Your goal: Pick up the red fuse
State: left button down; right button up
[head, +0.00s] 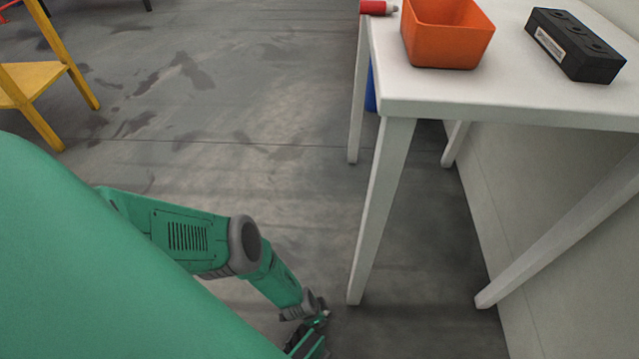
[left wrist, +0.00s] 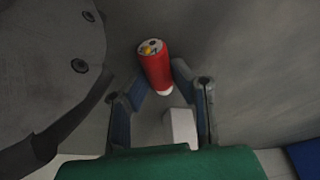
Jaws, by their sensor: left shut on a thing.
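A red fuse (left wrist: 155,66), a red cylinder with a pale, yellow-marked end, sits between the two fingertips of my left gripper (left wrist: 160,80) in the left wrist view. The gripper is shut on it. In the head view my left gripper (head: 312,338) is low at the bottom edge, left of the table's front leg and over the floor; the fuse in it cannot be made out there. Another red cylinder (head: 374,7) with a grey end lies at the table's left edge. My right gripper is not in view.
The white table (head: 480,108) holds an orange bin (head: 447,48) and a black block with round recesses (head: 574,45). A blue thing (head: 371,90) shows behind the table's left edge. A yellow stand (head: 35,78) is at upper left. The grey floor between is clear.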

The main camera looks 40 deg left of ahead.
pick_arm(q)
notch_tip(320, 180, up, 10)
jog(key=p, duration=0.7)
